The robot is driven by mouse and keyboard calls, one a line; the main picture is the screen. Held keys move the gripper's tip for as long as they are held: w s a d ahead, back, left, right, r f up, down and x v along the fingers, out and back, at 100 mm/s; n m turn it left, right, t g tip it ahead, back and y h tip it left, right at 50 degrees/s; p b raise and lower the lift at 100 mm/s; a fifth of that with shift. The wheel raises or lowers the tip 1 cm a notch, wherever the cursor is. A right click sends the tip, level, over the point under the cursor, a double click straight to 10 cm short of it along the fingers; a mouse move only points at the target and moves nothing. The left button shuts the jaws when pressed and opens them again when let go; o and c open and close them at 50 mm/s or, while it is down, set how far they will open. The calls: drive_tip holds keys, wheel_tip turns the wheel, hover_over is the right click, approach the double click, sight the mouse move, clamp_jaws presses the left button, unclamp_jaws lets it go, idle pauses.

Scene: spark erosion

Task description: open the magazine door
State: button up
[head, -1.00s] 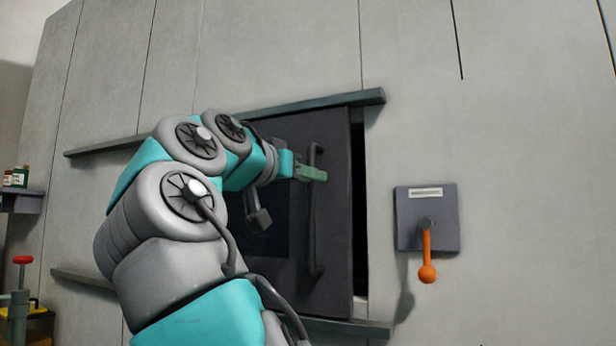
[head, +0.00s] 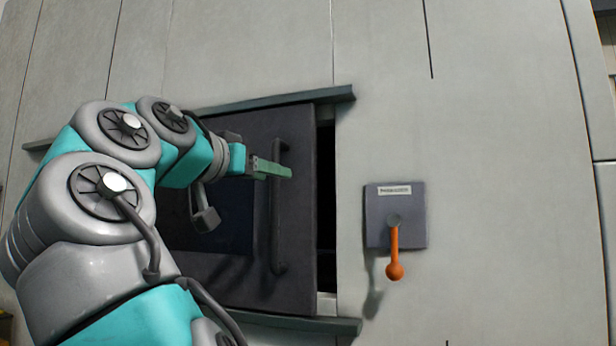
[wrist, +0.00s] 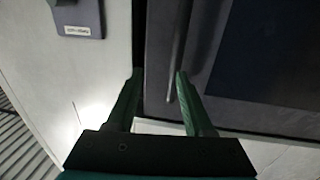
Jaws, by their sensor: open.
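The magazine door (head: 299,210) is a dark grey sliding panel between an upper and a lower rail. A narrow dark gap (head: 326,190) shows along its right edge. Its vertical bar handle (head: 277,225) is near that edge. My gripper (head: 275,170) is at the upper part of the handle, its green fingers reaching across it in the head view. In the wrist view my gripper (wrist: 158,78) is open, and the handle (wrist: 178,45) appears between the fingers, close to the right one. I cannot tell whether they touch. My arm hides the door's left part.
A grey plate with a white label (head: 395,190) and an orange lever (head: 394,255) hanging down is on the wall right of the door. The upper rail (head: 250,103) and lower rail (head: 335,325) stand out from the wall. The wall farther right is bare.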

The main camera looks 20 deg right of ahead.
drive_tip(key=v, duration=0.5)
drive_tip(key=shift+a+p, duration=0.3)
drive_tip(key=shift+a, duration=0.1)
drive_tip(key=shift+s, duration=0.1)
idle(0.4)
drive_tip(key=p+v, duration=0.1)
drive_tip(key=v, duration=0.6)
drive_tip(key=shift+s+a, duration=0.3)
